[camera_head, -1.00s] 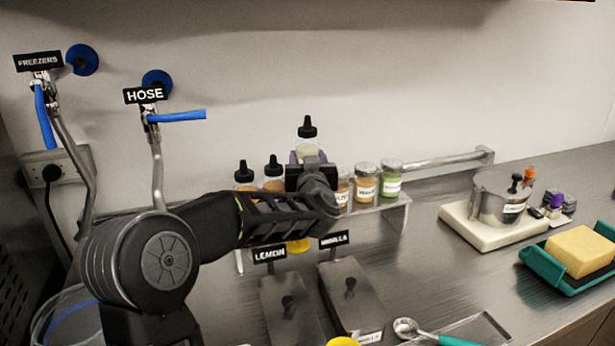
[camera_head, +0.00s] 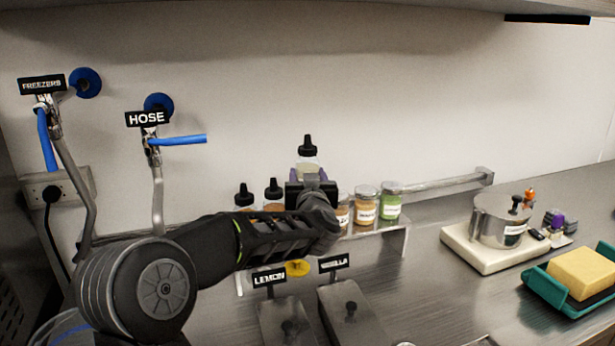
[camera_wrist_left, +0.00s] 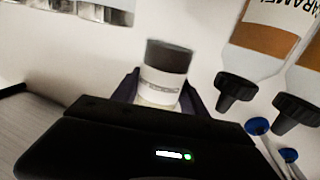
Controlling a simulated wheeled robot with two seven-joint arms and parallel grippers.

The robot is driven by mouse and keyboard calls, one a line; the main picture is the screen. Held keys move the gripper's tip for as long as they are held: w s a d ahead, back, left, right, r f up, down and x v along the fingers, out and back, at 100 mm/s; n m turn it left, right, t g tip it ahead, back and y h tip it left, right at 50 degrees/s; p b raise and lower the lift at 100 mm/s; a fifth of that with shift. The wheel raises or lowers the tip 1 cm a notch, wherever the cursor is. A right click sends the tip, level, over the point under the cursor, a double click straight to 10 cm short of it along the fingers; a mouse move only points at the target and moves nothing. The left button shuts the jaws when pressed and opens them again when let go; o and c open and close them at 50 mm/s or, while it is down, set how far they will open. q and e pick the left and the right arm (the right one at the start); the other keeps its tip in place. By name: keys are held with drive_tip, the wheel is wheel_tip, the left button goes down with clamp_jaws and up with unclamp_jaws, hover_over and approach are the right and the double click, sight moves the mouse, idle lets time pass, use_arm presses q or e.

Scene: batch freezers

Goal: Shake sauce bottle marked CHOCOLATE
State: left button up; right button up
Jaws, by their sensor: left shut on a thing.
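My left gripper (camera_head: 308,174) is shut on a squeeze bottle (camera_head: 307,151) with a black pointed cap. The bottle is upright, higher than the bottles beside it, and its upper part looks pale. In the left wrist view, which is upside down, the held bottle (camera_wrist_left: 164,75) has a dark brown-black lower part and a white label too blurred to read. The purple fingers of my left gripper (camera_wrist_left: 158,92) flank it. My arm hides the bottle's lower part in the head view. My right gripper is not in view.
Two bottles (camera_head: 273,192) stand left of the gripper; the wrist view shows a CARAMEL bottle (camera_wrist_left: 268,40). Several jars (camera_head: 366,204) stand on the rack to the right. LEMON (camera_head: 268,278) and VANILLA lids lie in front. A pot (camera_head: 500,220) and sponge (camera_head: 580,272) are farther right.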

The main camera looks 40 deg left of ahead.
sight(308, 145)
use_arm(q)
drive_tip(key=shift+r, duration=0.2)
drive_tip(key=c, duration=0.6)
wheel_tip(308, 145, up, 8)
drive_tip(key=p, duration=0.7)
drive_tip(key=shift+p, duration=0.35)
clamp_jaws()
drive_tip(key=shift+f, duration=0.15)
